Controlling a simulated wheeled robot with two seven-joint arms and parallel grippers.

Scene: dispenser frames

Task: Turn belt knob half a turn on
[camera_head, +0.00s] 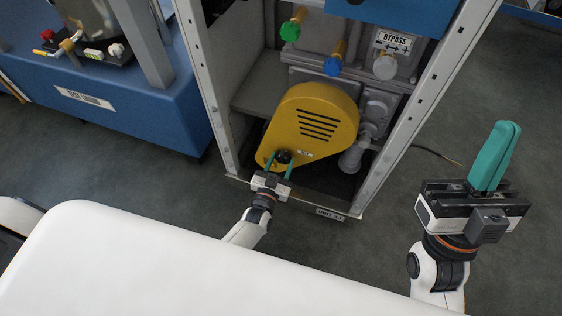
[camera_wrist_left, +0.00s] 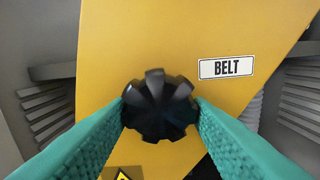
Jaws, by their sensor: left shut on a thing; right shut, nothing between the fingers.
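The black lobed belt knob (camera_head: 283,157) sits at the lower end of the yellow belt cover (camera_head: 318,105) inside the cabinet. In the left wrist view the knob (camera_wrist_left: 160,105) is in the middle, with a white BELT label (camera_wrist_left: 226,67) to its upper right on the yellow cover (camera_wrist_left: 150,40). My left gripper (camera_head: 279,163) is shut on the knob, with one teal finger on each side of it. My right gripper (camera_head: 497,155) is raised at the right, away from the cabinet, with its teal fingers together and nothing between them.
Green (camera_head: 290,30), blue (camera_head: 333,66) and white (camera_head: 385,66) knobs are above the cover, near a BYPASS sign (camera_head: 394,42). Metal cabinet posts (camera_head: 207,85) flank the opening. A blue bench (camera_head: 110,100) stands at the left. The floor at right is mostly clear.

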